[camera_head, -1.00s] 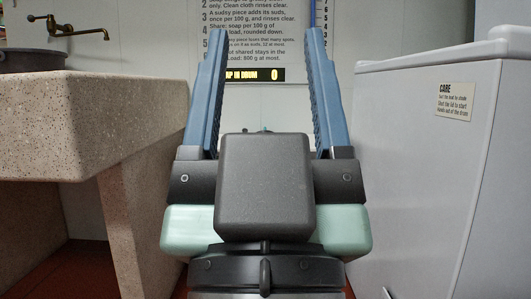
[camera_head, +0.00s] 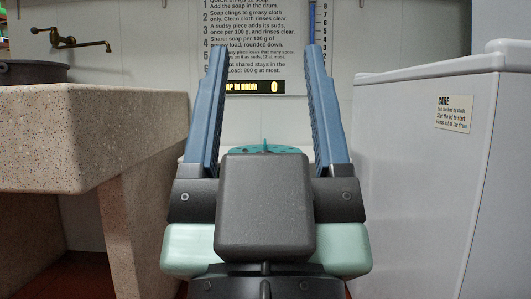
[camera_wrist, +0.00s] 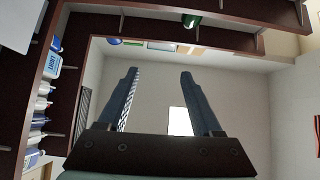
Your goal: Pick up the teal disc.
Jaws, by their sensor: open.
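The teal disc (camera_head: 264,148) shows in the head view as a thin rim with a small raised bit on top, just above the dark body of my gripper. Most of it is hidden behind that body. My gripper (camera_head: 263,52) is open, its two blue fingers pointing up and apart with nothing between them. The disc appears beyond the gripper and low between the bases of the fingers; I cannot tell the gap. In the wrist view my gripper (camera_wrist: 157,75) is also open and empty, and the disc does not show there.
A grey machine (camera_head: 420,160) with a CARE label stands right. A lit display (camera_head: 255,87) is on the back wall. Shelves with bottles (camera_wrist: 42,110) show in the wrist view.

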